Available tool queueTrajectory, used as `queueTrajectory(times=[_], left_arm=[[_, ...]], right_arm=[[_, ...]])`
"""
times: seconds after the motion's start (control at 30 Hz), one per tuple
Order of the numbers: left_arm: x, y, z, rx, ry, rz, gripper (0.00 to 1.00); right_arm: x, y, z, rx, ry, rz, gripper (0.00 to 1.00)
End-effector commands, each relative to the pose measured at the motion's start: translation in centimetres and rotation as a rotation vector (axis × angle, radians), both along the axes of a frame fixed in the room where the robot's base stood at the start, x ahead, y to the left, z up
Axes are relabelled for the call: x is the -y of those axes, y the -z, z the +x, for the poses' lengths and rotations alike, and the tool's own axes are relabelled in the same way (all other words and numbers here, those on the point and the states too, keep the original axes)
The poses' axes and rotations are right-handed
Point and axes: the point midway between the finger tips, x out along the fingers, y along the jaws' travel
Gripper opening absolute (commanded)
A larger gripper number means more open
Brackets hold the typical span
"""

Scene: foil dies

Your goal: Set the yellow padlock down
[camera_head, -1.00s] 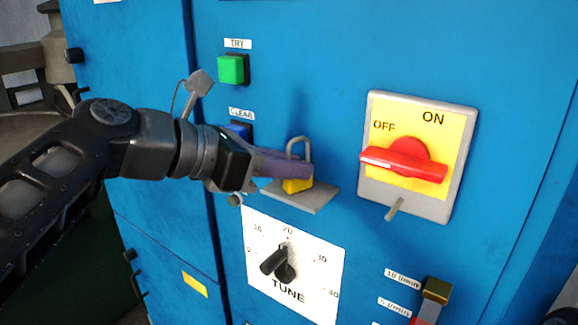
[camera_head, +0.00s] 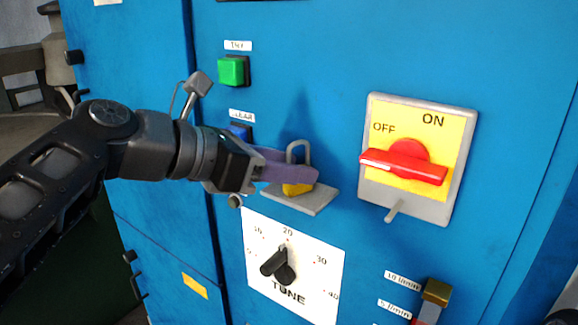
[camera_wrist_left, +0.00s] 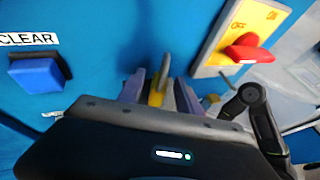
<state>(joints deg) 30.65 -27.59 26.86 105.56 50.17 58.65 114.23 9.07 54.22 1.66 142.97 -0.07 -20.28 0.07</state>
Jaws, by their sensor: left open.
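The yellow padlock (camera_head: 297,189) stands upright on a small grey shelf (camera_head: 318,204) that juts from the blue panel. Its grey shackle points up. My left gripper (camera_head: 308,175) is open, with its purple fingers around the padlock's body; the near finger hides part of it in the head view. In the left wrist view the padlock (camera_wrist_left: 157,97) shows between the two fingers (camera_wrist_left: 158,92), with a gap visible on at least one side. My right gripper is not in view.
A red rotary switch (camera_head: 405,162) on a yellow plate is to the right of the shelf. A TUNE dial (camera_head: 278,264) is below. Green (camera_head: 232,70) and blue (camera_head: 238,131) buttons are at the left, the blue one close behind my wrist.

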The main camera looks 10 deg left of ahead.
Motion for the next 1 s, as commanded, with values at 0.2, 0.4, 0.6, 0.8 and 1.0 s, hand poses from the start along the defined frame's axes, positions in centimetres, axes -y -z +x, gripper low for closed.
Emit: queueTrajectory(times=[0.2, 0.4, 0.6, 0.8, 1.0], left_arm=[[-1.9, -1.1, -1.9, 0.005, -0.003, 0.001, 0.41], [-4.6, -2.7, -4.7, 0.006, -0.003, 0.000, 0.41], [-6.8, -4.1, -7.0, 0.003, -0.001, 0.000, 0.41], [-7.7, -4.5, -7.9, 0.002, -0.001, 0.000, 0.41], [-7.7, -4.5, -7.9, 0.001, -0.001, 0.000, 0.41]], right_arm=[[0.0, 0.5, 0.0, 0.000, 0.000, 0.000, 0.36], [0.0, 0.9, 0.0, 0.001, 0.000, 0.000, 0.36], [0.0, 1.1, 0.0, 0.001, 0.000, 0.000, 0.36], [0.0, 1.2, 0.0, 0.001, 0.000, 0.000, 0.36], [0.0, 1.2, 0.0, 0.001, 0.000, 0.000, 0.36]])
